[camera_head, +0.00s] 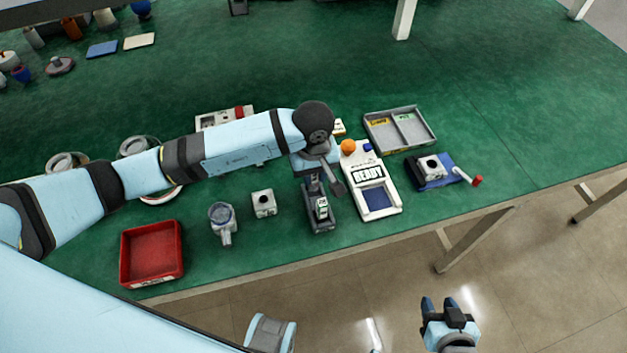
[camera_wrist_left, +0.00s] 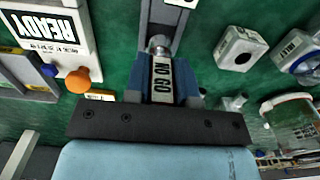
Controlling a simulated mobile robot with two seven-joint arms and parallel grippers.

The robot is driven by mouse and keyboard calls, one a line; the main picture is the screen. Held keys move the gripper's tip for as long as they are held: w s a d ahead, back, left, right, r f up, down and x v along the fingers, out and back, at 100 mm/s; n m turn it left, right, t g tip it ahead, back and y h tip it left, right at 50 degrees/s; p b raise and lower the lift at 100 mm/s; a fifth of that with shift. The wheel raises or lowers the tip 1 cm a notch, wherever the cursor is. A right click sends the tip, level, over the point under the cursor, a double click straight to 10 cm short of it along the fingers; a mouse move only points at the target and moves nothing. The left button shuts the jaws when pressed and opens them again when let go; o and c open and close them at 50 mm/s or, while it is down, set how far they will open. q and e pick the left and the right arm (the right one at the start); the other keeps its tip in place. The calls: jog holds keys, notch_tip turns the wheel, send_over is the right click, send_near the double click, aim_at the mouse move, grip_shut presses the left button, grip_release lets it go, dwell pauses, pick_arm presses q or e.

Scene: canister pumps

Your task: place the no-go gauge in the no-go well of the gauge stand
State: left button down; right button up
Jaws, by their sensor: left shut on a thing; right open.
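The no-go gauge (camera_wrist_left: 163,75), with a white "NO GO" label and a metal tip, is between the fingers of my left gripper (camera_wrist_left: 163,88). In the head view, my left gripper (camera_head: 315,178) is above the rear part of the dark grey gauge stand (camera_head: 319,222). The stand (camera_wrist_left: 180,40) also shows beyond the gauge's tip in the left wrist view. A piece with a white label (camera_head: 322,206) sits in the front part of the stand. I cannot tell whether the gauge's tip is in the no-go well. My right gripper (camera_head: 448,312) is open and empty, off the table's front edge.
A white READY device (camera_head: 375,172) with an orange button (camera_head: 347,146) stands close right of the stand. A small white block (camera_head: 264,204) and a round housing (camera_head: 222,215) stand left. A red bin (camera_head: 151,253) and a two-part grey tray (camera_head: 400,129) stand further out.

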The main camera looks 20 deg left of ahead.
aim_at(313, 183)
pick_arm(q)
notch_tip(313, 183, down, 4)
jog(key=shift+r, duration=0.25)
jog(key=shift+f, duration=0.2)
jog(key=c, duration=1)
grip_release()
jog(key=shift+o, duration=0.2)
